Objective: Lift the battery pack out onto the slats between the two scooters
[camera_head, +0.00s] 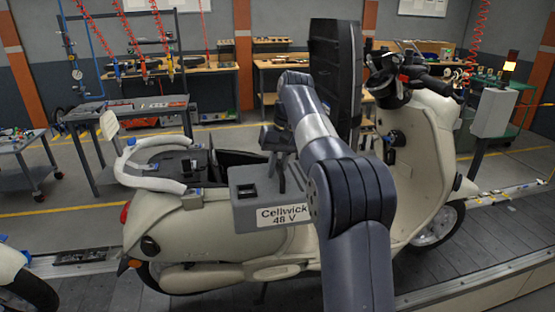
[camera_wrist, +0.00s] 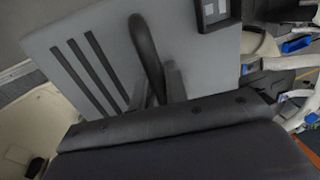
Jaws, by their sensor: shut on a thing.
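The battery pack (camera_head: 245,197) is a grey box with a "Cellwick 48 V" label. My gripper (camera_head: 281,172) is shut on its dark top handle. In the head view the pack hangs in front of the cream scooter's (camera_head: 200,238) body, beside the open under-seat bay (camera_head: 232,158). In the wrist view, the pack's grey top (camera_wrist: 118,35) shows dark slots, and the fingers (camera_wrist: 158,88) close around the black handle (camera_wrist: 146,45). A second scooter (camera_head: 22,290) shows only in part at the lower left. Dark slats (camera_head: 95,292) lie between the two scooters.
A tall dark panel (camera_head: 335,75) stands upright behind my arm. The scooter's white rear rail (camera_head: 150,180) is left of the pack. A grey post box (camera_head: 493,112) stands at the right. Workbenches and a trolley (camera_head: 22,150) stand beyond the conveyor.

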